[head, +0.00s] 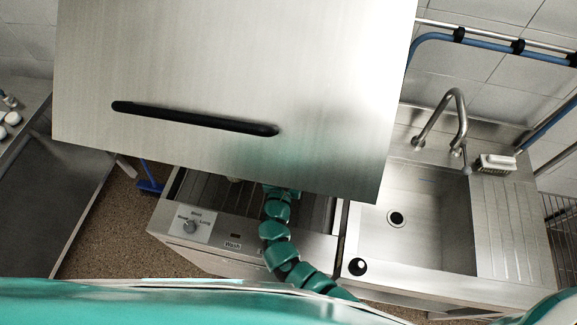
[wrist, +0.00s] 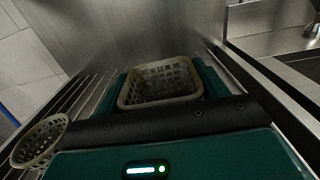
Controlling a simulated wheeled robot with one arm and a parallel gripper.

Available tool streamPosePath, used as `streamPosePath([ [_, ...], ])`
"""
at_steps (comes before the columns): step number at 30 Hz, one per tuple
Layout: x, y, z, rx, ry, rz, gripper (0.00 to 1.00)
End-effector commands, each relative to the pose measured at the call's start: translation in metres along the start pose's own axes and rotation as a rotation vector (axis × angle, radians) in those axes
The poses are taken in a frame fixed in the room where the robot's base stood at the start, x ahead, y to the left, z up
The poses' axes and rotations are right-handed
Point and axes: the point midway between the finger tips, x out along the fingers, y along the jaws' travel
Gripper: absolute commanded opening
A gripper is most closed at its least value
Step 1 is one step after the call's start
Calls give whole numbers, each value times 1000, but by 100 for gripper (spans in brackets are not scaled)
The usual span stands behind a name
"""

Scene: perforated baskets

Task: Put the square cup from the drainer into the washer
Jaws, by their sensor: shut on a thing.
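The square cup is a pale, perforated basket (wrist: 160,97), upright in the middle of the wrist view. My gripper (wrist: 163,84) has a teal finger on each side of it and is shut on it. The washer (head: 215,239) is the steel machine with a dial and "Wash" label in the head view. Its big hood (head: 240,70) is raised, and my arm reaches in beneath it. The hood hides my gripper and the cup in the head view. The wrist view shows rack bars (wrist: 85,95) around the cup; whether the cup touches them is unclear.
A round perforated basket (wrist: 40,142) stands at the left in the wrist view, apart from the square cup. A sink (head: 425,215) with a tap (head: 455,115) lies right of the washer. A steel counter (head: 50,190) is at the left.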

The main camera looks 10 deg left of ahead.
Motion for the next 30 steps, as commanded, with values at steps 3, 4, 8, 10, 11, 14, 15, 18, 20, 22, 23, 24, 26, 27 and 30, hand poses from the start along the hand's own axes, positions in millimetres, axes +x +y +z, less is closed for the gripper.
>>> streamPosePath([
  [3,4,1,-10,-4,3,-1,50],
  [4,4,2,-14,-5,3,-1,50],
  [8,3,1,-29,-5,4,0,50],
  [10,3,1,-33,-5,3,0,50],
  [11,3,1,-34,-4,2,1,50],
  [14,3,1,-36,-1,1,0,50],
  [15,3,1,-36,-1,1,0,50],
  [18,3,1,-35,-1,1,0,50],
  [20,3,1,-36,-1,1,0,50],
  [22,3,1,-37,-1,1,0,50],
  [23,3,1,-38,-1,1,0,50],
  [24,3,1,-40,-1,1,0,50],
  [26,3,1,-42,-1,2,0,50],
  [27,3,1,-43,-1,2,0,50],
  [30,3,0,-47,-3,4,0,50],
])
